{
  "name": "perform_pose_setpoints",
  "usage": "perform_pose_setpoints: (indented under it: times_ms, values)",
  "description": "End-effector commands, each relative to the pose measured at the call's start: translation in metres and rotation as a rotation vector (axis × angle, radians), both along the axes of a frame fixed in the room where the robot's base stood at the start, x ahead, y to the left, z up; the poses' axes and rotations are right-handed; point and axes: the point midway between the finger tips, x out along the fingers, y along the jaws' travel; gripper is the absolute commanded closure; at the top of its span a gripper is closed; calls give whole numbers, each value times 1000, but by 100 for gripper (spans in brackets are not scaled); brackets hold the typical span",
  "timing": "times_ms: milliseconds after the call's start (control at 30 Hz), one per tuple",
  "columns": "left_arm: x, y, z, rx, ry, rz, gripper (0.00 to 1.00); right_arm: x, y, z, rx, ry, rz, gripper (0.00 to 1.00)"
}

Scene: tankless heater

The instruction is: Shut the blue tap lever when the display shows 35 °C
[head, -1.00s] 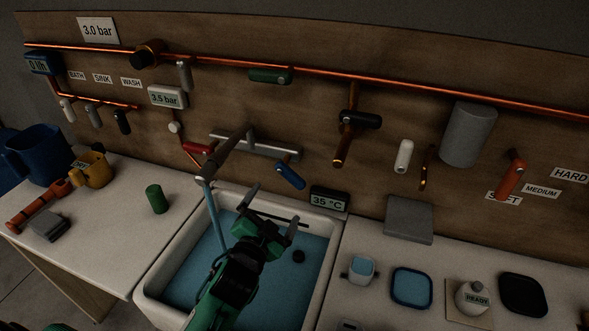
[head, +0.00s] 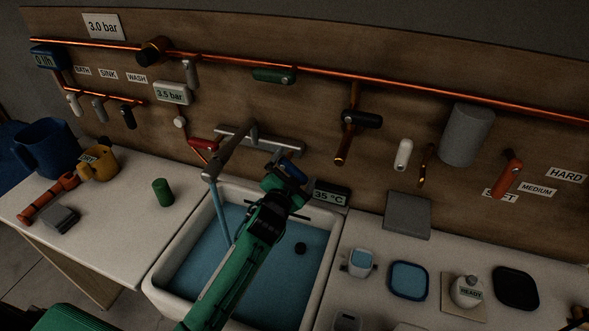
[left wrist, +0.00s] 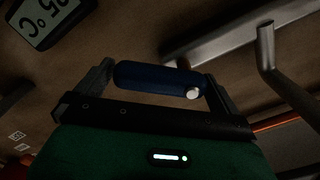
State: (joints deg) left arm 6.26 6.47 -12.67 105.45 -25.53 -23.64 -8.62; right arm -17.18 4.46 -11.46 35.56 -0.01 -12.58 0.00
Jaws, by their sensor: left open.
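The blue tap lever (head: 292,170) sits at the right end of the grey mixer bar (head: 280,146) on the wooden wall. My left gripper (head: 286,178) is at the lever and partly covers it in the head view. In the left wrist view the blue lever (left wrist: 155,78) lies crosswise between the open fingers, one finger beyond each end; contact cannot be told. The display (head: 330,196) beside the gripper reads 35 °C. A red lever (head: 203,145) is at the bar's left end. Water runs from the spout (head: 228,158) into the sink. My right gripper is not in view.
The white sink (head: 160,292) holds blue water under my left arm. A green cylinder (head: 162,192) stands on the left counter.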

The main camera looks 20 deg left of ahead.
Motion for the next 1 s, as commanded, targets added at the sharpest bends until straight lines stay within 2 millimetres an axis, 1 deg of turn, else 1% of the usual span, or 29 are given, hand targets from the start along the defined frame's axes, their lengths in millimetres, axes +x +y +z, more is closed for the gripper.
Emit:
perform_pose_setpoints:
  times_ms: [100,133,433,633,767,1000]
  values:
    - [0,0,0,0,0,0,0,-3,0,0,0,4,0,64]
    - [0,0,0,0,0,0,2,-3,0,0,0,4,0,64]
    - [0,0,0,0,0,0,61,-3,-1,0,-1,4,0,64]
    - [0,0,0,-13,0,0,61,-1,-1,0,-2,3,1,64]
    - [0,-1,2,-52,2,-1,61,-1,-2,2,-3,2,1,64]
    - [-1,-3,7,-205,7,0,61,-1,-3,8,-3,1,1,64]
